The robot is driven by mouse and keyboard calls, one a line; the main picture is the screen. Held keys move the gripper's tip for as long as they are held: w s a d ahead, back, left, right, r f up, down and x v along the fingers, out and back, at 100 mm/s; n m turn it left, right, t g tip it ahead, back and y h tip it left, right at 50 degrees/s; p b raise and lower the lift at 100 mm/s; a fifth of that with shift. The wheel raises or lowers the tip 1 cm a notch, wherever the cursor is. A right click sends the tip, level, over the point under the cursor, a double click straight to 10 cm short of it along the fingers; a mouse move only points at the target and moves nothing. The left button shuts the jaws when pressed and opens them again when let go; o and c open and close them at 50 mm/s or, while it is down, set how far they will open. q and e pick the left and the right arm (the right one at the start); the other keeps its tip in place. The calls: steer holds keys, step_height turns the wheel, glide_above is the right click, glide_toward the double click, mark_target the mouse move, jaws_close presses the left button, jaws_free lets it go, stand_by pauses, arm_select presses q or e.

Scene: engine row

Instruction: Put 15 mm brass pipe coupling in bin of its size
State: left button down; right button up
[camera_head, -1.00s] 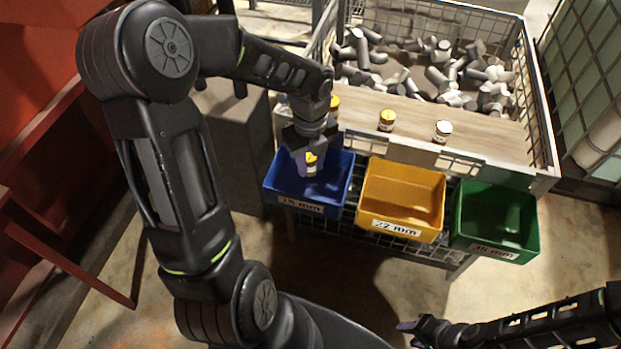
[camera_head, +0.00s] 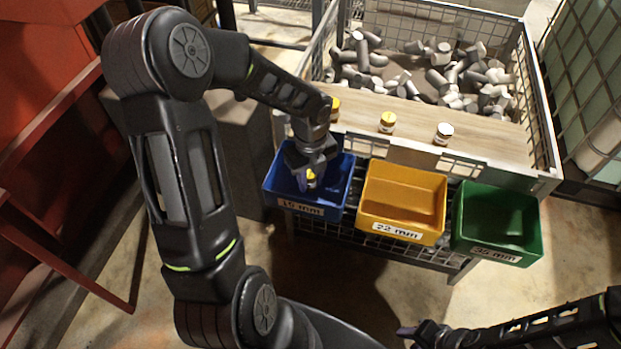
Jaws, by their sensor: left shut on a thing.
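My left gripper (camera_head: 310,178) is down inside the blue bin (camera_head: 270,184), shut on a small coupling (camera_head: 311,175) with a yellow top. The blue bin's label reads 15 mm. The coupling is partly hidden by the fingers, and I cannot tell whether it touches the bin floor. To the right stand a yellow bin (camera_head: 375,208) labelled 22 mm and a green bin (camera_head: 462,232) whose label seems to read 35 mm. My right gripper (camera_head: 408,332) is at the bottom right, away from the bins; its jaw opening is unclear.
A wooden board (camera_head: 470,138) behind the bins bears small yellow-topped pieces (camera_head: 387,122) and a whiter one (camera_head: 443,133). A wire crate (camera_head: 545,125) behind holds many grey pipe fittings. A red structure (camera_head: 40,130) stands at left.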

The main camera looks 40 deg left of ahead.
mark_target(311, 174)
arm_select(q)
steer(key=shift+f, duration=0.2)
steer(key=c, duration=1.1)
jaws_free()
step_height(311, 174, up, 12)
steer(key=shift+r+p, duration=0.25)
steer(key=shift+p, duration=0.8)
